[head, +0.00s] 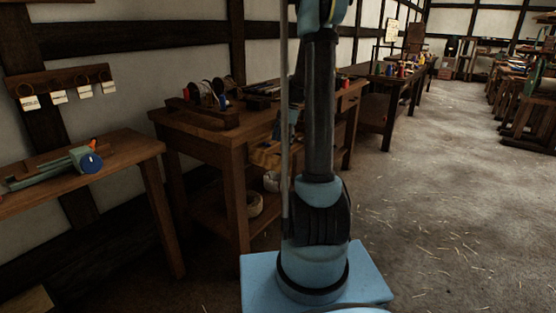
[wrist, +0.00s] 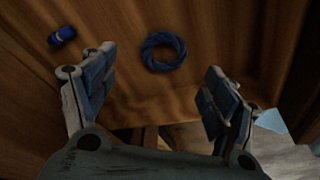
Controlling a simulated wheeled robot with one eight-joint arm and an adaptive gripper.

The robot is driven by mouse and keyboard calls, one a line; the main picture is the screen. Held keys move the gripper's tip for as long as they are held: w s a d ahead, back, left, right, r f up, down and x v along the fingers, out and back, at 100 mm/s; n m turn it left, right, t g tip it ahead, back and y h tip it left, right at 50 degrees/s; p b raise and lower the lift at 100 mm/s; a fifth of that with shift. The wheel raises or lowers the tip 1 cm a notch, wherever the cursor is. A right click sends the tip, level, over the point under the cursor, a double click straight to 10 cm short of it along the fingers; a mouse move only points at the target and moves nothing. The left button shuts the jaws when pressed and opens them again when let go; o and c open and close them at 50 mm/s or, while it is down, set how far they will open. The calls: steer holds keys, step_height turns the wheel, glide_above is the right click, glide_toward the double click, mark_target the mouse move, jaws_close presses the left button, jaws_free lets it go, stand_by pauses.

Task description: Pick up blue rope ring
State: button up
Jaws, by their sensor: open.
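In the wrist view, a blue rope ring (wrist: 163,36) lies on a brown wooden surface (wrist: 150,90), a little above the middle of the picture. My gripper (wrist: 158,87) is open and empty. Its two fingers stand apart to the left and right, and the ring shows beyond and between their tips. The ring looks apart from both fingers; its distance below them is hard to judge. I cannot make out the ring or my gripper in the head view, where my own arm covers the middle.
A small dark blue object (wrist: 62,37) lies left of the ring. In the head view, a workbench (head: 215,150) with spools and tools stands behind my arm. A side table (head: 130,150) at left holds a device with a blue round end (head: 91,162).

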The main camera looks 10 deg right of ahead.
steer(key=shift+d+x, duration=0.15)
steer(key=shift+x, duration=1.15)
steer(key=shift+d+x, duration=0.1)
steer(key=shift+x, duration=1.2)
steer(key=shift+s, duration=0.1)
steer(key=c, duration=0.9)
